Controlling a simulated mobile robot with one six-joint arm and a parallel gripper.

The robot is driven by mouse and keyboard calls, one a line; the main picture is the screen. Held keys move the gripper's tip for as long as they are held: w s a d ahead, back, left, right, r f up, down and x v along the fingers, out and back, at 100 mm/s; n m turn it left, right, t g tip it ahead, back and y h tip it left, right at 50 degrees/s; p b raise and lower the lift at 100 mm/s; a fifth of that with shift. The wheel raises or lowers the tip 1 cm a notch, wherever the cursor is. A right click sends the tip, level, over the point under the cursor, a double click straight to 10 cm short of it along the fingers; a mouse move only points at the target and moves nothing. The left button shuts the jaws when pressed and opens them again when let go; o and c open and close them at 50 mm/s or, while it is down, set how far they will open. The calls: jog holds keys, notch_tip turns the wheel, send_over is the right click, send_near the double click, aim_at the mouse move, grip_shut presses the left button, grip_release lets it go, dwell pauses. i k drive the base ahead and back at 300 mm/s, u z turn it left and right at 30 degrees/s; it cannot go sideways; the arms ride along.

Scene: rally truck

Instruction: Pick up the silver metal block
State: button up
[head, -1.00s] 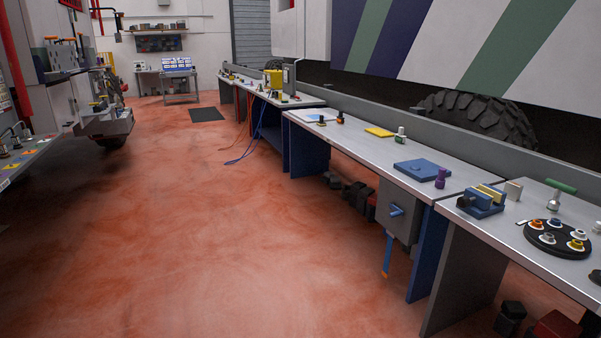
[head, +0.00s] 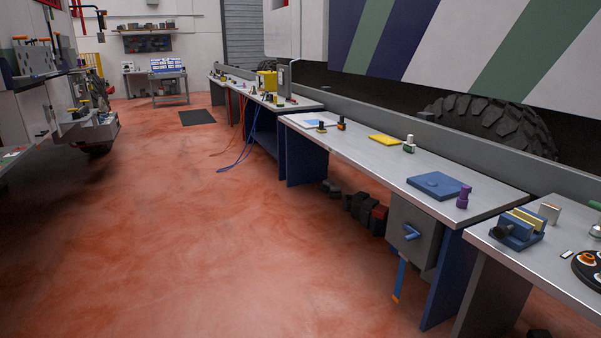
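A small silver-grey metal block (head: 549,212) stands on the near right bench (head: 497,262), just behind and to the right of a blue vise (head: 514,232) with yellow jaws. It looks apart from the vise and its front face shows. My gripper is not in the head view.
A round black tray (head: 584,277) with several fittings is cut off at the right edge. The middle bench (head: 370,157) holds a blue plate (head: 438,185), a purple part (head: 463,197) and a yellow plate (head: 384,140). The red floor (head: 220,240) left of the benches is clear.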

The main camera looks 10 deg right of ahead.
aim_at(551, 212)
jog(key=z, duration=0.15)
jog(key=i, duration=1.6)
jog(key=z, duration=0.4)
jog(key=i, duration=0.9)
jog(key=z, duration=0.35)
jog(key=i, duration=1.3)
jog(key=z, duration=0.35)
